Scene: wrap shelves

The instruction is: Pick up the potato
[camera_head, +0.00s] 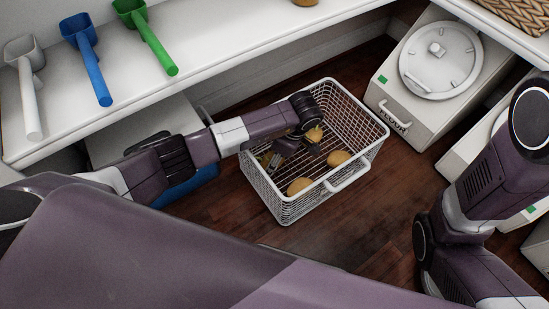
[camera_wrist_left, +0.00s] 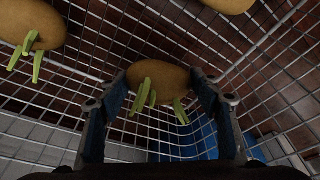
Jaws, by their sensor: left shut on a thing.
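My left gripper (camera_head: 274,156) reaches down into a white wire basket (camera_head: 284,215) on the floor. In the left wrist view its two fingers are shut on a brown potato (camera_wrist_left: 160,84) with pale green sprouts, one finger on each side of it. The wire mesh shows behind the potato; I cannot tell whether it still touches the basket. Other potatoes lie in the basket: one near the front (camera_head: 299,187), one at the right (camera_head: 338,158) and one partly hidden behind my wrist (camera_head: 314,134). My right arm is at the right; its gripper is not in view.
A white shelf (camera_head: 215,55) runs above, with white (camera_head: 27,80), blue (camera_head: 88,55) and green (camera_head: 147,35) scoops. A flour bin (camera_head: 400,105) stands right of the basket. A blue container (camera_head: 190,188) is partly under my left arm. Wooden floor (camera_head: 350,225) in front is clear.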

